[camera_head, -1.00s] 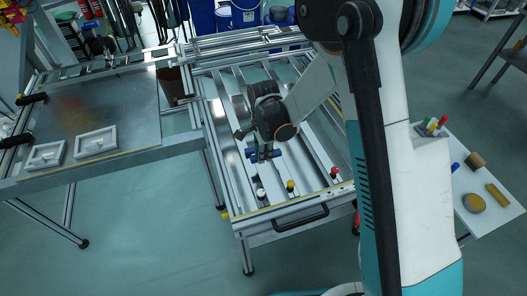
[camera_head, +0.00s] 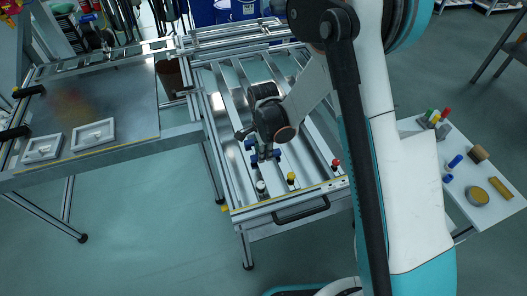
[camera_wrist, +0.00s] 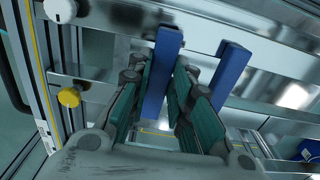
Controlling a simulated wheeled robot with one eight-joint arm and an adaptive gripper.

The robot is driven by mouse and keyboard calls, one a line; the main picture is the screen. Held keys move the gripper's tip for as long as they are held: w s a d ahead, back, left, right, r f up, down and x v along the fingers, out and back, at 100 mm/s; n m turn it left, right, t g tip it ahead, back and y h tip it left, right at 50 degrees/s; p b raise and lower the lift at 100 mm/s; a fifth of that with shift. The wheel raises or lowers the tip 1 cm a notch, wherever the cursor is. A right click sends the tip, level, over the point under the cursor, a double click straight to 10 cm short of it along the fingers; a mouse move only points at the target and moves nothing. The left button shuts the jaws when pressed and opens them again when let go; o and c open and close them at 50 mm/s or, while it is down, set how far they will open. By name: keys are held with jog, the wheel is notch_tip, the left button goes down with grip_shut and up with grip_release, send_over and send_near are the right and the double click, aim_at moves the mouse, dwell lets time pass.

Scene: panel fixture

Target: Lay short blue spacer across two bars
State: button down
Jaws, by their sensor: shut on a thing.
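A second blue spacer (camera_wrist: 230,72) lies to the right of the fingers, apart from the held one. Two metal bars (camera_wrist: 285,52) and (camera_wrist: 285,96) run crosswise below. I cannot tell whether the held spacer touches them. In the head view my gripper (camera_head: 264,155) is low over the slatted frame (camera_head: 229,88), near its front. Blue shows around the gripper, but my wrist hides much of it.
White (camera_head: 261,186), yellow (camera_head: 291,178) and red (camera_head: 336,163) knobs stand near the frame's front, above a dark handle (camera_head: 300,212). A plate with two white trays (camera_head: 93,134) is at left. A white side table (camera_head: 460,207) holds loose pieces at right.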

jog(key=shift+f, duration=0.55)
jog(key=c, duration=1.4)
grip_release()
jog(key=shift+o, duration=0.2)
jog(key=shift+r, duration=0.15)
notch_tip(320, 180, up, 12)
